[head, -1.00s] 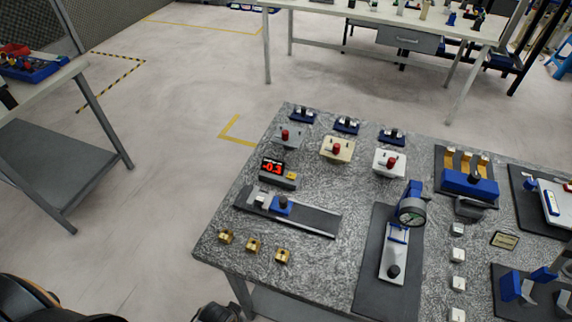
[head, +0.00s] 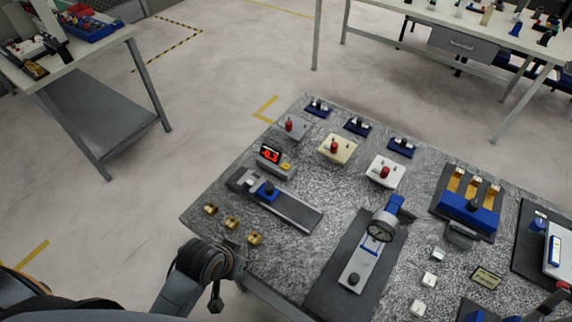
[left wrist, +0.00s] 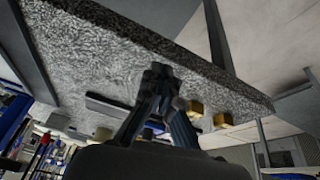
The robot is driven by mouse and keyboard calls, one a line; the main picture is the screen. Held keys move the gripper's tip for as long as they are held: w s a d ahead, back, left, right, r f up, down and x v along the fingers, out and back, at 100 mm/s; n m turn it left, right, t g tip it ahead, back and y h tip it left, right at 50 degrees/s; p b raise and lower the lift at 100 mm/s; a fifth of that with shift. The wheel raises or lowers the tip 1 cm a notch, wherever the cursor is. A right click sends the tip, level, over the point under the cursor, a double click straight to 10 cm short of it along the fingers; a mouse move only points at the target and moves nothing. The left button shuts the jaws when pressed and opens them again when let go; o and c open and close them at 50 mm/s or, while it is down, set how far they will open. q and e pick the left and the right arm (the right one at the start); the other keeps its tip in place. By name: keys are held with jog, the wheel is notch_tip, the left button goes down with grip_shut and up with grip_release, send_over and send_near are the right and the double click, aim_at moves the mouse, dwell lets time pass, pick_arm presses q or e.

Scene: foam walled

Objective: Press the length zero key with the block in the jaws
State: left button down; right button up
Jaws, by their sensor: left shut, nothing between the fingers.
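The length gauge's grey box with a red-lit display (head: 270,153) stands at the left of the granite table, and its yellow key (head: 286,166) sits on the box's right part. In front lies a dark rail with a light jaw (head: 247,180) and a blue slider (head: 266,190). Whether a block sits between the jaws is too small to tell. Three brass blocks (head: 231,223) stand in a row at the table's front left; two show in the left wrist view (left wrist: 222,119). My left gripper (left wrist: 160,75) is shut and empty, near the table's front left edge, clear of the key.
A dial gauge stand (head: 382,226) on a dark mat is right of the rail. Red-button boxes (head: 338,148) stand behind. Several white blocks (head: 429,279) and a blue fixture with brass pieces (head: 468,214) are to the right. The floor left of the table is clear.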

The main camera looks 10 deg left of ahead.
pick_arm(q)
jog(key=w+d+r+h, duration=0.1)
jog(key=w+d, duration=0.1)
jog(key=w, duration=0.1)
jog(key=w+d+t+h, duration=0.1)
jog(key=w+d, duration=0.1)
jog(key=w, duration=0.2)
jog(key=w+d+r+h, duration=0.1)
jog(key=w+d, duration=0.1)
jog(key=w, duration=0.1)
jog(key=shift+w+d+r, duration=0.3)
jog(key=shift+w+d, duration=0.05)
jog(key=shift+w, duration=0.05)
jog(key=shift+t+h, duration=0.3)
jog(key=shift+h, duration=0.2)
jog(key=w, duration=0.1)
jog(key=w+d+r, duration=0.1)
jog(key=w, duration=0.1)
jog(key=w+d, duration=0.1)
jog(key=w, duration=0.1)
jog(key=shift+w+r+p, duration=0.25)
jog(key=shift+r+p, duration=0.05)
jog(key=shift+r, duration=0.1)
jog(key=w+r, duration=0.2)
jog(key=w, duration=0.4)
notch_tip(320, 180, up, 6)
jog(key=n+t, duration=0.1)
jog(key=n, duration=0.2)
send_over(283, 167)
jog(key=shift+h, duration=0.4)
